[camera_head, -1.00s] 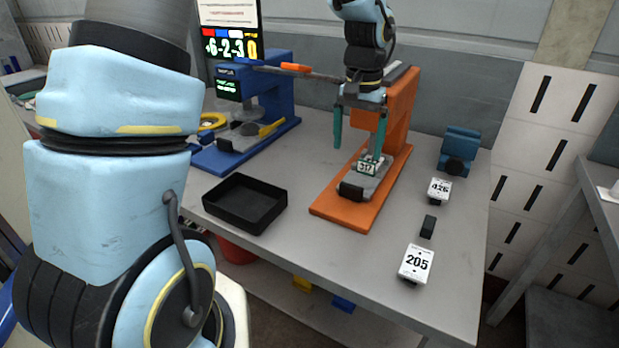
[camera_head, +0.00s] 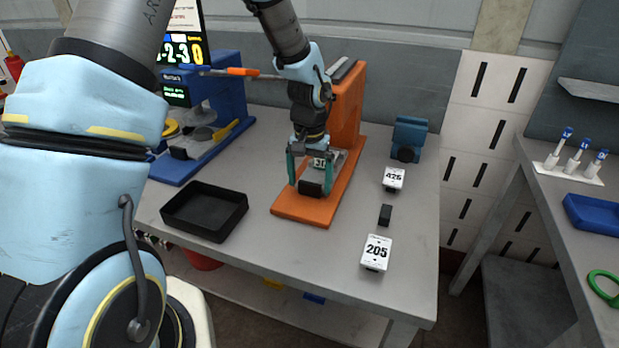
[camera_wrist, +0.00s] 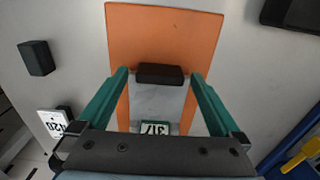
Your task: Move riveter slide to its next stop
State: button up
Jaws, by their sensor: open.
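The orange riveter (camera_head: 344,105) stands on the bench with an orange base plate. Its grey slide (camera_wrist: 172,103) carries a plate marked 317 (camera_wrist: 155,128) and has a dark block-shaped handle (camera_head: 311,188) at its front end. The handle also shows in the wrist view (camera_wrist: 160,74). My gripper (camera_wrist: 160,76) is open, with its green fingers on either side of the handle. In the wrist view a gap shows between each fingertip and the handle. In the head view my gripper (camera_head: 310,182) hides part of the slide.
A black tray (camera_head: 205,211) and a blue press (camera_head: 215,115) stand left of the riveter. To the right are a blue block-like device (camera_head: 408,138), the 426 tag (camera_head: 393,179), a small black block (camera_head: 385,215) and the 205 tag (camera_head: 376,252). Bare bench lies in front.

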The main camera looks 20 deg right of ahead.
grip_shut()
dwell(0.8)
